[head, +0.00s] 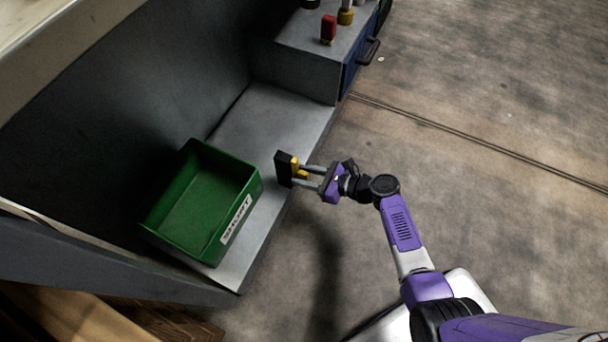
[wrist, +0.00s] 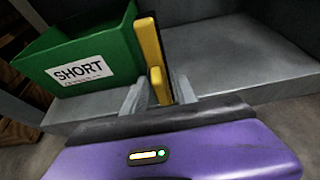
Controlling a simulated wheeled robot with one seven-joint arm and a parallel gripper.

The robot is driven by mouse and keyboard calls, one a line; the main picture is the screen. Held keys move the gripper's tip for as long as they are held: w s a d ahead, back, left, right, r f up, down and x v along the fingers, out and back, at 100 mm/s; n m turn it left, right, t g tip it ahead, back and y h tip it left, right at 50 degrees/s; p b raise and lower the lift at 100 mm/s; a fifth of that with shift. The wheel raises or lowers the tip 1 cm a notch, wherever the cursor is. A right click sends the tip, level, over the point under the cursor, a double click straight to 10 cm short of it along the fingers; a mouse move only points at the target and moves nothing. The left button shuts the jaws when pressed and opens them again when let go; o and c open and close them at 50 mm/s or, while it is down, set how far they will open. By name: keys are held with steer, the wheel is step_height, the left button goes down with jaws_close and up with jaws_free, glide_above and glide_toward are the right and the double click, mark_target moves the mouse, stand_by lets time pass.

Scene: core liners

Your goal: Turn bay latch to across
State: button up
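The bay latch (head: 296,166) is a yellow bar with a knob on a dark upright plate (head: 284,169), at the front edge of the grey shelf. In the wrist view the yellow latch bar (wrist: 149,45) stands roughly upright, and its short yellow knob (wrist: 158,84) sticks out towards me. My gripper (head: 304,177) faces the plate. In the wrist view its fingers (wrist: 160,94) are apart, one on each side of the knob. Narrow gaps seem to show beside the knob, so I see no firm hold. The plate is partly hidden behind the bar.
A green bin (head: 178,228) labelled SHORT stands on the grey shelf (head: 262,125), left of the latch. A grey cabinet (head: 300,68) with a red object (head: 328,27) on top and a dark handle (head: 369,51) is at the back. Open floor lies right.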

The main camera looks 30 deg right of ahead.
jaws_close()
stand_by(1.2)
